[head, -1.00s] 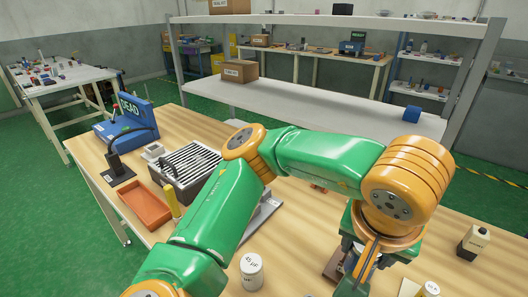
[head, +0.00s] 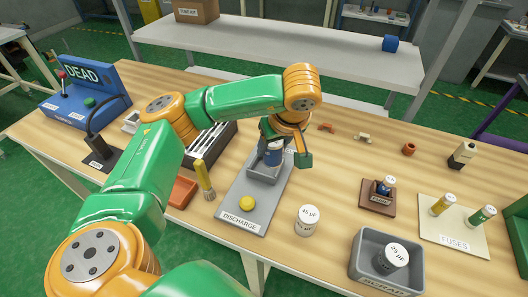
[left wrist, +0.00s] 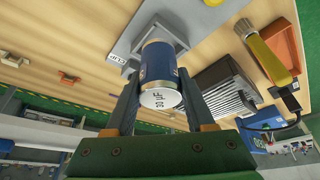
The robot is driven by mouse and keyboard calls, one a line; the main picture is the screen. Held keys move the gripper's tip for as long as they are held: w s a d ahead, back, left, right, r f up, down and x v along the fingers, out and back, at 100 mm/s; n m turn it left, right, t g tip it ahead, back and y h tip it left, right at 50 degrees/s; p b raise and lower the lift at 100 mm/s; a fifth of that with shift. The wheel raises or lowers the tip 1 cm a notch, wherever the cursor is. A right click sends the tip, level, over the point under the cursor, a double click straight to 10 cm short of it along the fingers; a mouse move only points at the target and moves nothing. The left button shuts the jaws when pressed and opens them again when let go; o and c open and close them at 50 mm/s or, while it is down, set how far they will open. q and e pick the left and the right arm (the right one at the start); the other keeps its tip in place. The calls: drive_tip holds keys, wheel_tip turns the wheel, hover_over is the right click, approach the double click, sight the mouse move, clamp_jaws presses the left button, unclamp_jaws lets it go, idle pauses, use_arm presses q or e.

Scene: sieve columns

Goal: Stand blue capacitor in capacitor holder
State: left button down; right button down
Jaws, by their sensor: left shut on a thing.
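The blue capacitor (head: 273,155) is a blue can with a pale end. In the left wrist view the capacitor (left wrist: 160,72) shows a gold band and a white end marked 30 µF, facing the camera. My left gripper (head: 280,148) is shut on it, with a finger on either side. It is at the grey cradle (head: 262,174) on the discharge plate (head: 240,190). I cannot tell whether its lower end touches the cradle. No part is clearly labelled as the capacitor holder. My right gripper is not in view.
A yellow knob (head: 247,203) and a yellow-handled brush (head: 205,182) are near. A white 45 µF can (head: 307,220), a brown block (head: 378,207), a grey scrap bin (head: 360,272) and a fuse board (head: 455,245) stand to the right. A ribbed dark box (head: 218,148) lies left.

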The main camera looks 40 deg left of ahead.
use_arm(q)
drive_tip(key=a+f, duration=0.1)
drive_tip(key=w+a+f, duration=0.1)
drive_tip(key=a+f, duration=0.1)
drive_tip(key=f, duration=0.1)
drive_tip(key=shift+w+p, duration=0.25)
drive_tip(key=shift+p, duration=0.15)
wheel_tip(320, 180, down, 3)
drive_tip(key=shift+w+r+p, duration=0.1)
drive_tip(key=shift+r+p, duration=0.1)
drive_tip(key=shift+p, duration=0.3)
drive_tip(key=shift+f, duration=0.4)
drive_tip(key=shift+a+f, duration=0.1)
drive_tip(key=shift+f, duration=0.05)
drive_tip(key=c, duration=0.5)
unclamp_jaws()
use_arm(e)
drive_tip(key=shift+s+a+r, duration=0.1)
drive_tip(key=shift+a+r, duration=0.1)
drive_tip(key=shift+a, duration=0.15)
